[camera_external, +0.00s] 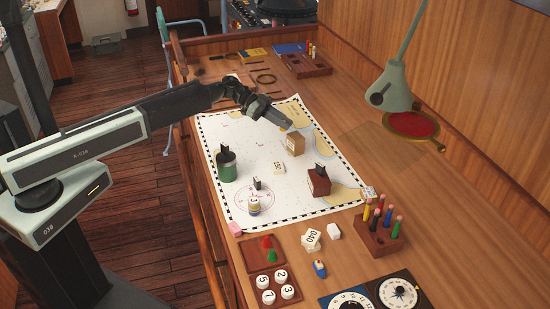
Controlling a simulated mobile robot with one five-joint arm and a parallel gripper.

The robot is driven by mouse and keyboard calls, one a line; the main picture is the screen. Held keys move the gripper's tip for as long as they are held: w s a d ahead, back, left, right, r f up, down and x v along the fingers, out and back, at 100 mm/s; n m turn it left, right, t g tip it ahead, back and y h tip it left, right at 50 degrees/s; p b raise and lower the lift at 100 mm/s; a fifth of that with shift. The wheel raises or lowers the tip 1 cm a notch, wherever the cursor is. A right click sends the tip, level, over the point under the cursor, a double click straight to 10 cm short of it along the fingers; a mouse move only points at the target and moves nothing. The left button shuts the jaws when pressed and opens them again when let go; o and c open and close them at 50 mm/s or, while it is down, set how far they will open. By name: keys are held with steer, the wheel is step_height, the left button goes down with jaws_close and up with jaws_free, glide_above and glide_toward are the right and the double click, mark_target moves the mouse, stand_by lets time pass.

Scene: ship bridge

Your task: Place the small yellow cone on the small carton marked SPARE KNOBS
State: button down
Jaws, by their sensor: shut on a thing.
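The chart (235,190) lies spread on the wooden table. A small tan carton (296,146) stands on its far right part; I take it for the SPARE KNOBS carton, but its lettering is too small to read. My gripper (286,127) reaches in from the left, its tips just above and beside the carton's far left top edge. It is shut on a small yellow thing (284,129), most likely the yellow cone, mostly hidden by the fingers. Whether the cone touches the carton cannot be told.
On the chart stand a green cup (227,171), a dark red box (319,187), a small white block (279,168) and a striped piece (254,208). A peg rack (380,241) stands front right. A green lamp (394,90) overhangs the right side.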

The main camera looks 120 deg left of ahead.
mark_target(296, 136)
steer(key=w+a, duration=0.3)
steer(key=shift+a+f, duration=0.2)
steer(key=shift+a, duration=0.05)
steer(key=f+b, duration=0.4)
steer(key=shift+w+a, duration=0.15)
steer(key=shift+w, duration=0.05)
steer(key=shift+r, duration=0.2)
steer(key=shift+f, duration=0.15)
steer(key=c, duration=1.4)
jaws_free()
steer(key=shift+o, duration=0.2)
